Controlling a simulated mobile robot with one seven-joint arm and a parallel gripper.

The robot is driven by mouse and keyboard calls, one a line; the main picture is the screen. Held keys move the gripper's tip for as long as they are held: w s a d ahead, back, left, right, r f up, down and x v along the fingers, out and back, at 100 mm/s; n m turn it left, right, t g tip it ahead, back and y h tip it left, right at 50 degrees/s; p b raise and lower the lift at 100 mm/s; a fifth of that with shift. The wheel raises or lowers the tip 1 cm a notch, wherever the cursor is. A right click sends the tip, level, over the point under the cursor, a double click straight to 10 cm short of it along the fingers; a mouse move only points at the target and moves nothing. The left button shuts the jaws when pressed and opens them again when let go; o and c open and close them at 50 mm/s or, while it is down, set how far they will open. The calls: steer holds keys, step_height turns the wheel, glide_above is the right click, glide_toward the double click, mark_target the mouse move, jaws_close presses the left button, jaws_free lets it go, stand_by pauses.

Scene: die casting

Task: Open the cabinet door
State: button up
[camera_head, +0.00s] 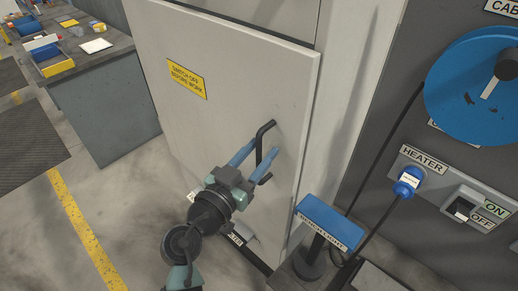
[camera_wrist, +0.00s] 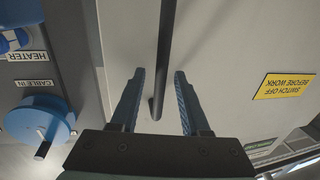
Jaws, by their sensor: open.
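The pale grey cabinet door (camera_head: 220,110) fills the middle of the head view. Its right side edge shows, and I cannot tell whether it stands slightly ajar. A black bar handle (camera_head: 265,130) is near the door's right edge. My gripper (camera_head: 262,150) is open at the handle, with one blue finger on each side of the bar. In the wrist view the handle (camera_wrist: 166,50) runs between the spread fingertips of my gripper (camera_wrist: 159,75), with visible gaps on both sides. The door (camera_wrist: 230,50) lies behind it.
A blue-topped stand (camera_head: 331,221) is close to the door's lower right. A grey panel with a heater plug (camera_head: 406,182) and a blue cable reel (camera_head: 480,85) is at right. A workbench (camera_head: 105,95) stands at left. Open floor lies front left.

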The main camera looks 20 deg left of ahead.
jaws_close()
stand_by(1.4)
